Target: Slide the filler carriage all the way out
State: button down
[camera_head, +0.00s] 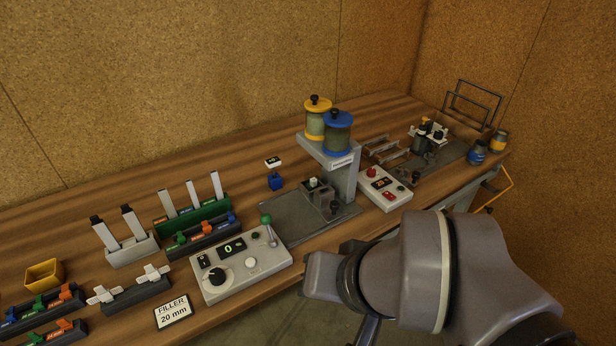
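The filler station (345,172) is a grey column on the bench with a yellow-lidded jar (317,118) and a blue-lidded jar (338,133) on its top arm. Below that arm, a small grey carriage (318,194) sits on a dark flat base plate (285,218). A dark knob (334,207) stands at the carriage's front. My arm comes in from the lower right, and its end is in front of the bench edge, below and apart from the carriage. The gripper fingers cannot be made out clearly from this side.
A control box (240,270) with a green-knobbed lever stands left of the plate, and a red-button box (384,188) stands right of it. A "FILLER 20 mm" sign (173,312) lies at the front edge. Racks and holders fill the left; another station (428,138) stands at the right.

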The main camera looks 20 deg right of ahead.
aim_at(321, 199)
jog(key=i+l+z, duration=0.1)
jog(key=z, duration=0.25)
jog(key=i+l+z, duration=0.1)
jog(key=z, duration=0.3)
jog(key=i+l+z, duration=0.15)
jog(key=z, duration=0.2)
